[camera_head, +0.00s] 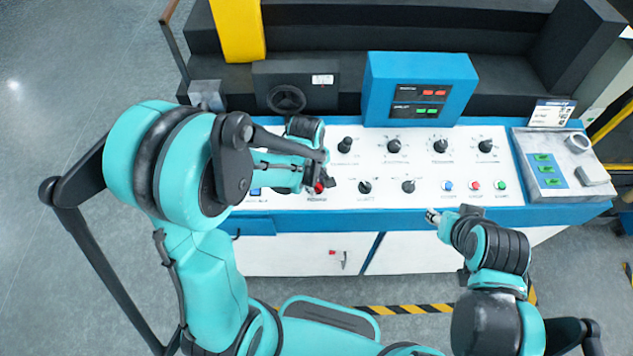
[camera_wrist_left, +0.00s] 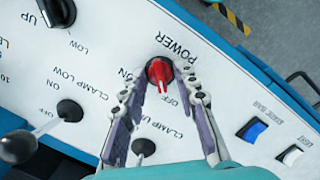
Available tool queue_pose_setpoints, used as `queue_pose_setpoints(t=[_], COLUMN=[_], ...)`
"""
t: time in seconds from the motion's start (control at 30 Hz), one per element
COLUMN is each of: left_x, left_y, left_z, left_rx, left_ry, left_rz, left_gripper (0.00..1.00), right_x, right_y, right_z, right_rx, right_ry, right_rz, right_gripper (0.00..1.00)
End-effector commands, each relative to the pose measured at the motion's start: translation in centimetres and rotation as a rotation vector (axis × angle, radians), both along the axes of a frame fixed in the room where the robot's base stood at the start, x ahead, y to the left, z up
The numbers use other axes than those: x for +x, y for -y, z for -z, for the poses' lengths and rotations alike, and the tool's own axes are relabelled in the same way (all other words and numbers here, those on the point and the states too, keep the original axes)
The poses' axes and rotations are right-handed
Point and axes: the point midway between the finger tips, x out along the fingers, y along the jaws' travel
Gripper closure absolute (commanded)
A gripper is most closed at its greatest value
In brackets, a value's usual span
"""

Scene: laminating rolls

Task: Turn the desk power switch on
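The desk power switch is a red knob on a dark round base, marked POWER, on the white panel; it shows in the head view (camera_head: 320,187) and in the left wrist view (camera_wrist_left: 160,73). In the wrist view its red handle points towards the OFF label, with ON to the left. My left gripper (camera_wrist_left: 163,78) is open, with a fingertip on either side of the knob; I cannot tell whether they touch it. In the head view the left gripper (camera_head: 323,171) hides part of the panel. My right gripper (camera_head: 432,216) is by the desk's front edge, its fingers too small to read.
Black knobs (camera_head: 364,187) and coloured buttons (camera_head: 474,186) lie right of the switch. Black levers (camera_wrist_left: 70,110) stand near my left fingers. Blue and white rocker switches (camera_wrist_left: 252,130) are nearby. A blue display box (camera_head: 420,88) stands behind.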

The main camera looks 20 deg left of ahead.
Motion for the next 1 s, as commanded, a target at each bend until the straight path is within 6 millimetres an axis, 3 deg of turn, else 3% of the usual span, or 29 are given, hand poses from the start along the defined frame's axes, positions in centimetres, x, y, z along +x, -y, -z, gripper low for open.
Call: queue_pose_setpoints(t=[0.03, 0.1, 0.57, 1.0], left_x=[0.0, 0.0, 0.0, 0.1], left_y=[0.0, 0.0, 0.0, 0.1], left_z=[0.0, 0.0, 0.0, 0.1], left_rx=[0.000, 0.000, 0.011, 0.069], left_ry=[0.000, 0.000, -0.003, -0.020], left_rz=[0.000, 0.000, 0.067, 0.417], left_gripper=[0.83, 1.00, 1.00, 1.00], right_x=[0.0, 0.0, 0.0, 0.0], right_y=[0.0, 0.0, 0.0, 0.0], right_z=[0.0, 0.0, 0.3, 1.5], right_rx=[0.000, 0.000, 0.000, 0.000], right_ry=[0.000, 0.000, 0.000, 0.000], right_rz=[0.000, 0.000, 0.000, 0.000], right_gripper=[0.60, 0.60, 0.60, 0.60])
